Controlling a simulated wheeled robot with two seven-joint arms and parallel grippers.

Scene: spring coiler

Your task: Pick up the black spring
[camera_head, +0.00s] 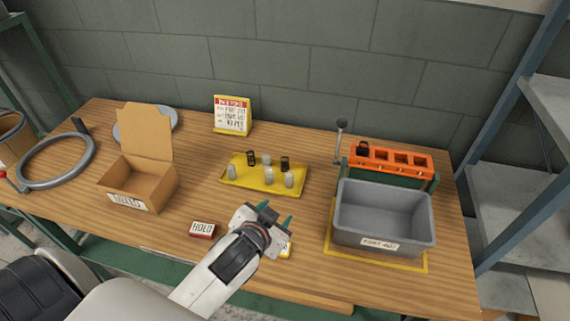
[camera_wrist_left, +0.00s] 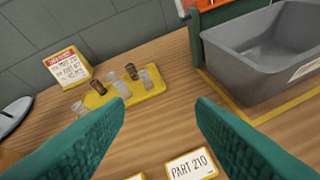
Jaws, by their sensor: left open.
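Two black springs stand upright on the yellow tray (camera_head: 242,182), one at its back left (camera_head: 251,158) and one at its back right (camera_head: 284,164). In the left wrist view they show as dark coils, one at the left (camera_wrist_left: 99,87) and one farther right (camera_wrist_left: 130,71). Several silver springs (camera_head: 289,180) stand around them. My left gripper (camera_head: 276,214) is open and empty, apart from the springs, above the table in front of the tray. Its green fingers (camera_wrist_left: 160,110) frame the lower part of the wrist view. My right gripper is out of sight.
A grey bin (camera_head: 385,213) and an orange rack (camera_head: 390,159) with a lever stand to the right. An open cardboard box (camera_head: 137,187) is at the left. A red-edged HOLD label (camera_head: 202,229) lies near the front; a PART 210 label (camera_wrist_left: 190,165) lies below my fingers.

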